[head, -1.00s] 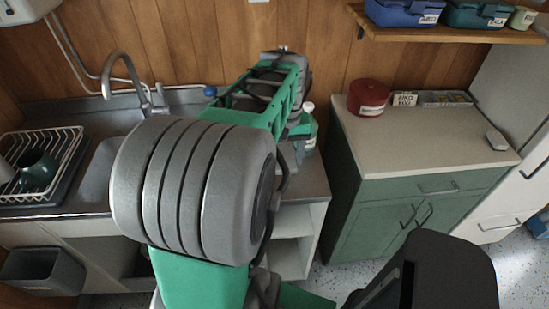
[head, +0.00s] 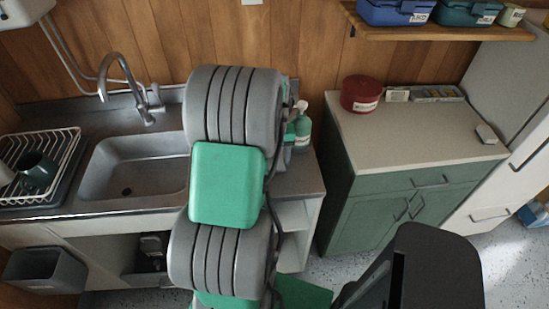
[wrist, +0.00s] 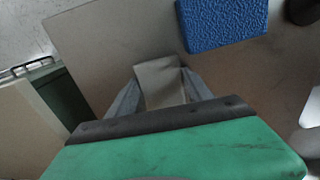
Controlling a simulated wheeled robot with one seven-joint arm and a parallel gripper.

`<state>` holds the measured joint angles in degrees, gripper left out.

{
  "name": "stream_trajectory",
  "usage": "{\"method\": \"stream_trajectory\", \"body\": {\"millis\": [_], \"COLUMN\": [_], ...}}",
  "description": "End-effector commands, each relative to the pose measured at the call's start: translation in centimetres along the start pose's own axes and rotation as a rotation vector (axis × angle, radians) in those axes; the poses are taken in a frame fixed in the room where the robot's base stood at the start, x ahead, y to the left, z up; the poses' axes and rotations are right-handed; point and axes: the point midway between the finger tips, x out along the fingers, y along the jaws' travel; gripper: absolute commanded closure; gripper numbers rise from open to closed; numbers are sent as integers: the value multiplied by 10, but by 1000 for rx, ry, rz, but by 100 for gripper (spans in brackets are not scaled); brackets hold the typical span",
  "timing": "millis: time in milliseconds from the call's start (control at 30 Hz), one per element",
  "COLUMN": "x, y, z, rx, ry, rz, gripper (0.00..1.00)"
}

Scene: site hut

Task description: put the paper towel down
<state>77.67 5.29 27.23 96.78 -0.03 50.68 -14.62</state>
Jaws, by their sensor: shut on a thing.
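My gripper (wrist: 160,92) shows in the wrist view, with its two grey fingers closed on a pale grey-beige piece, the paper towel (wrist: 158,78). The towel sits between the fingers and sticks out a little past them. Its lower part is hidden by my green and black gripper body. I cannot tell whether it touches the surface behind it. In the head view my own arm links hide the gripper and the towel.
A blue textured block (wrist: 225,22) lies right of the towel in the wrist view. The sink (head: 130,170) is empty, beside a dish rack (head: 70,145) with a dark mug. The green cabinet's top (head: 420,135) is largely clear.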

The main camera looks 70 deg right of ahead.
Motion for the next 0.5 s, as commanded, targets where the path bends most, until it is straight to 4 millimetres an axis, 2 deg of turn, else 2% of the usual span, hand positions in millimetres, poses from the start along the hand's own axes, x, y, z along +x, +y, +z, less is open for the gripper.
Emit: {"method": "stream_trajectory", "body": {"millis": [33,300,500], "x": [2,1,1], "y": [0,0,0], "z": [0,0,0], "rx": [0,0,0], "ry": [0,0,0], "rz": [0,0,0], "gripper": [40,19,19]}}
